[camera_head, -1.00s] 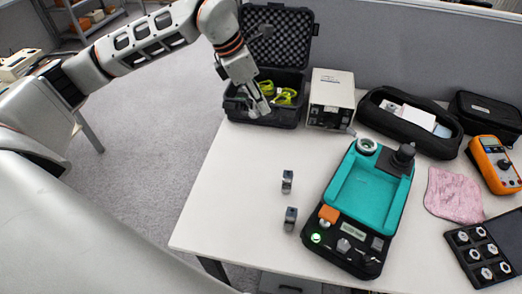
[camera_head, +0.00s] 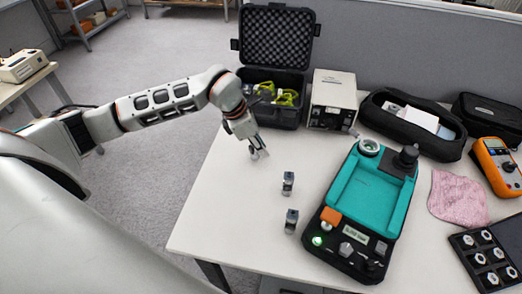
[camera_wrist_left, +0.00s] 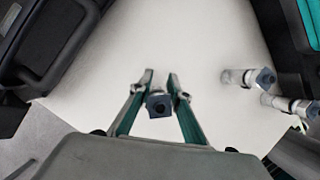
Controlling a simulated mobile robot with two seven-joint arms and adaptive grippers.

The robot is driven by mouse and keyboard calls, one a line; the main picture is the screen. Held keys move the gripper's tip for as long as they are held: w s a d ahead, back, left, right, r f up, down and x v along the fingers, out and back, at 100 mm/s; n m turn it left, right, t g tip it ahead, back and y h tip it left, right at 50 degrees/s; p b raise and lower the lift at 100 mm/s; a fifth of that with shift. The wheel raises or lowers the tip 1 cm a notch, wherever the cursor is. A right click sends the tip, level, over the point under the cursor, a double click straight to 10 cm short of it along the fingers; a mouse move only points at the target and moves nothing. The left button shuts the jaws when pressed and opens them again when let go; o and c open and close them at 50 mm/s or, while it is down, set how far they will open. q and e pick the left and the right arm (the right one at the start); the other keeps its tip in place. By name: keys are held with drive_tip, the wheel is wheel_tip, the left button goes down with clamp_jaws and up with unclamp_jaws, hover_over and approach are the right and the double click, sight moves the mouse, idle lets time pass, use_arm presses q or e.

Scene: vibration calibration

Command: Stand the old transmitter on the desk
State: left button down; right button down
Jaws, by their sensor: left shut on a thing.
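My left gripper (camera_head: 258,153) is low over the desk (camera_head: 225,205), in front of the open black case. It is shut on a small transmitter, which shows in the left wrist view (camera_wrist_left: 159,104) as a grey metal body with a dark square end between the fingers. In the head view the fingers mostly hide it, and I cannot tell whether it touches the desk. Two similar small transmitters stand apart on the desk, one nearer the gripper (camera_head: 288,183) and one nearer the front (camera_head: 291,221). My right gripper is not in view.
The open black case (camera_head: 283,113) holds yellow-green items. A beige box (camera_head: 333,88) stands beside it. A teal-and-black device (camera_head: 360,195) fills the desk's middle. A black pouch, orange meter (camera_head: 494,165), pink cloth (camera_head: 458,198) and tray of nuts lie right. The left desk area is clear.

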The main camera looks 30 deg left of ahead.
use_arm(q)
drive_tip(key=shift+f, duration=0.85)
drive_tip(key=shift+r, duration=0.1)
drive_tip(key=c, duration=1.9)
unclamp_jaws()
drive_tip(key=v, duration=1.2)
drive_tip(key=shift+p, duration=0.4)
drive_tip(key=shift+s, duration=0.1)
